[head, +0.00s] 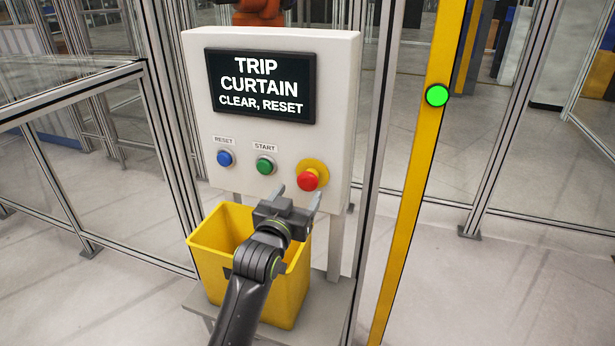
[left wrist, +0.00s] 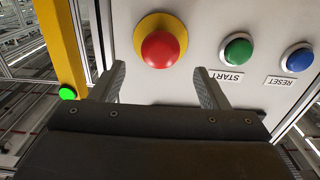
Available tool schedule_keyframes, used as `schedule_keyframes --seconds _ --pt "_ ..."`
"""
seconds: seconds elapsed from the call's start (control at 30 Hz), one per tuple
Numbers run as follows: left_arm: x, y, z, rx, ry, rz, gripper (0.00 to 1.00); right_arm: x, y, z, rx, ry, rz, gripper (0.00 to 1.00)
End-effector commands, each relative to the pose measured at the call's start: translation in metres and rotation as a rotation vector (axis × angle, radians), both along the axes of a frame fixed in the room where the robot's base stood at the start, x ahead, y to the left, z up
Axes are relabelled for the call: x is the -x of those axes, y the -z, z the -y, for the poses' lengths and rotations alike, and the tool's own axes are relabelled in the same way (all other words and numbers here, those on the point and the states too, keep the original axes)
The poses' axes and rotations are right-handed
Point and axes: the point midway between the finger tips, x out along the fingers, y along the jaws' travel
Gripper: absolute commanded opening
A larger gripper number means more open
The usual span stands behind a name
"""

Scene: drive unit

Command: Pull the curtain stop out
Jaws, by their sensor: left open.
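The curtain stop is a red mushroom button (head: 308,180) on a yellow collar, at the lower right of a white control panel (head: 335,120). My left gripper (head: 297,192) is open and empty just in front of and below the button. In the left wrist view, which is upside down, the red button (left wrist: 160,50) shows beyond the gap between the two spread fingers (left wrist: 158,72). The fingers seem apart from the button; the exact distance is hard to tell. My right gripper is out of view.
A green START button (head: 264,165) and blue RESET button (head: 225,158) sit left of the stop. The screen (head: 261,85) reads "TRIP CURTAIN CLEAR, RESET". A yellow bin (head: 212,262) stands below the panel. A yellow post (head: 410,200) with a green light (head: 437,95) stands right.

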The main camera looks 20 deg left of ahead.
Motion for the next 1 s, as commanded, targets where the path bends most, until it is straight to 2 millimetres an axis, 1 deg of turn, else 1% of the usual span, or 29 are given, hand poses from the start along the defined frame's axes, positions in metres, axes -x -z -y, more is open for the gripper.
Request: schedule_keyframes --seconds 0.03,0.2,0.3,0.43,0.63,0.93,1.0 --pt "-0.009 -0.002 0.0 -0.003 0.001 0.001 0.69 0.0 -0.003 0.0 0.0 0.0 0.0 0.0" --pt "-0.035 -0.002 0.001 -0.002 0.0 -0.001 0.69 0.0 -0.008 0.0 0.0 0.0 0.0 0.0" --pt "-0.049 -0.001 0.002 -0.002 0.0 -0.001 0.69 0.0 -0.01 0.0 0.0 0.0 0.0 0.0" --pt "-0.062 -0.001 0.002 -0.001 0.0 0.0 0.69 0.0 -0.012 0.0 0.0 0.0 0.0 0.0" --pt "-0.071 0.0 0.002 -0.001 0.0 0.0 0.69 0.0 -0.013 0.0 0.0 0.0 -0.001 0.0" --pt "-0.072 0.0 0.002 -0.001 0.0 0.001 0.69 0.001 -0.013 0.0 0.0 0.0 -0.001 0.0" --pt "-0.072 0.0 0.002 -0.001 0.0 0.0 0.6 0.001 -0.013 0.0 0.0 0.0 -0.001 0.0"
